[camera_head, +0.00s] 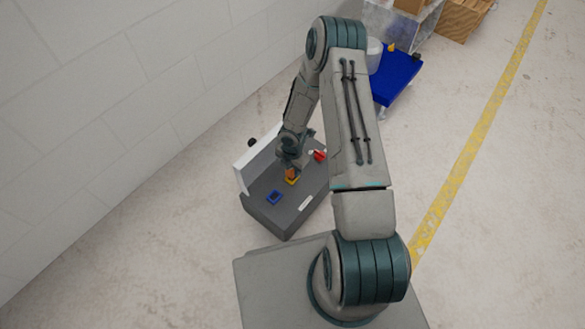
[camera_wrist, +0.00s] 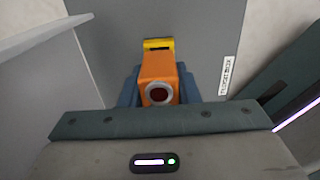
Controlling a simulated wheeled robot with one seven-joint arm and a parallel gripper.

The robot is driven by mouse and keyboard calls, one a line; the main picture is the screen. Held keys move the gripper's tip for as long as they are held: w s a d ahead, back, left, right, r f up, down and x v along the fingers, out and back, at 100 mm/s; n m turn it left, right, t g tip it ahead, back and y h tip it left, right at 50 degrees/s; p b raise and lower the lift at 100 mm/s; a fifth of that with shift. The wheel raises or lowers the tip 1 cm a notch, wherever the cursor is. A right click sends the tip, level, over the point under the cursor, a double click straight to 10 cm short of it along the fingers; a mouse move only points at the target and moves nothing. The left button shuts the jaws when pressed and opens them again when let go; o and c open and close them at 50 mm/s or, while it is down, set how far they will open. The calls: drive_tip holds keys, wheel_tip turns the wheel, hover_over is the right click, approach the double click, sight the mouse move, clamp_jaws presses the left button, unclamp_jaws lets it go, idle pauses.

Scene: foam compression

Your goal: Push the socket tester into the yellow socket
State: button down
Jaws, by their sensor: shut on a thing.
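The orange socket tester (camera_wrist: 160,70) is between my gripper's fingers (camera_wrist: 159,92) in the wrist view, with its dark round end towards the camera. The yellow socket (camera_wrist: 157,44) shows just beyond the tester's far end. In the head view the tester (camera_head: 291,173) is at the yellow socket (camera_head: 292,181), under my gripper (camera_head: 293,164). My gripper is shut on the tester. The contact between tester and socket is hidden, so I cannot tell how deep it sits.
A blue socket (camera_head: 274,197) lies left of the yellow one on the grey bench (camera_head: 285,219), and a red object (camera_head: 319,155) lies to the right. A white label (camera_head: 306,202) is near the front edge.

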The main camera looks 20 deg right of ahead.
drive_tip(key=shift+f+b, duration=0.65)
drive_tip(key=shift+f, duration=0.25)
drive_tip(key=c, duration=1)
unclamp_jaws()
drive_tip(key=shift+r+p, duration=2.55)
drive_tip(key=shift+r, duration=0.5)
wheel_tip(320, 180, up, 14)
drive_tip(key=p, duration=0.5)
drive_tip(key=shift+f, duration=0.1)
